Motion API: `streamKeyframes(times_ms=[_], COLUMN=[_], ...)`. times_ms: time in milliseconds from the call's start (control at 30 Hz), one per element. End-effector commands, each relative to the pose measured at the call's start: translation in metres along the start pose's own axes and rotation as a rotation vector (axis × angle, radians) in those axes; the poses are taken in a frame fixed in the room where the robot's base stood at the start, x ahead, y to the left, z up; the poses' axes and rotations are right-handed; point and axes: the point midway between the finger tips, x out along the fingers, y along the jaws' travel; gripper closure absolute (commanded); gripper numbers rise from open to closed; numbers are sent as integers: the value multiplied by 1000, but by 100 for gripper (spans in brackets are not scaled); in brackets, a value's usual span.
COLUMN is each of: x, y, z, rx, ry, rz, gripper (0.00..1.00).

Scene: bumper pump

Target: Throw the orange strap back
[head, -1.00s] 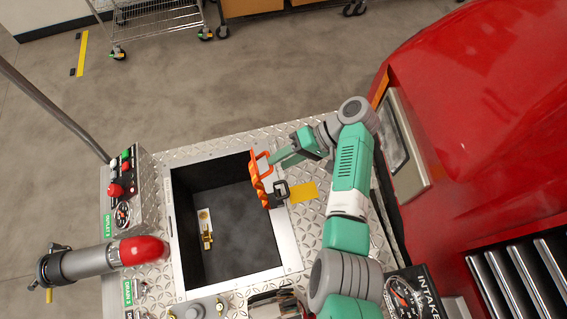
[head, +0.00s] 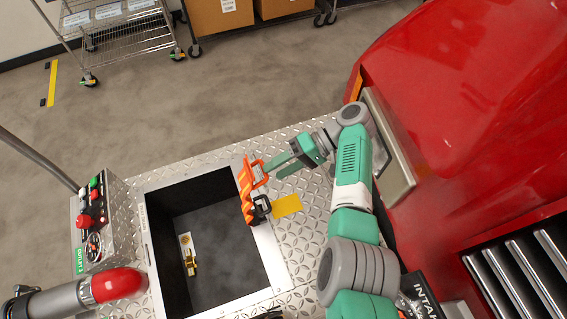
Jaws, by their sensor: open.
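The orange strap (head: 245,190) lies along the right rim of the open dark bin (head: 205,195), with a black buckle-like piece (head: 259,209) at its near end. An orange loop stands at its upper right side. My gripper (head: 271,172) is open, with its green fingers pointing left at this loop. The fingertips are at or very near the loop; I cannot tell whether they touch it. No strap is clearly held between the fingers.
A brass fitting (head: 190,258) sits inside the bin. A control box (head: 95,220) and a red-capped pipe (head: 115,284) stand on the left. The red vehicle body (head: 470,130) bounds the right. Diamond-plate deck (head: 300,130) with a yellow patch (head: 287,206) surrounds the bin.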

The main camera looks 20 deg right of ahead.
Motion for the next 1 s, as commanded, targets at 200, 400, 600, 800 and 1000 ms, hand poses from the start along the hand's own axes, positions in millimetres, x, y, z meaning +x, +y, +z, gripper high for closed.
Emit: streamKeyframes(times_ms=[200, 400, 600, 800, 1000], x=[6, 5, 5, 1, -39], y=[8, 7, 7, 7, 8], z=[2, 2, 2, 2, 0], rx=[14, 15, 15, 15, 13], ry=[-4, -2, -1, 0, 3], rz=[6, 6, 6, 6, 5], gripper=[55, 58, 60, 62, 68])
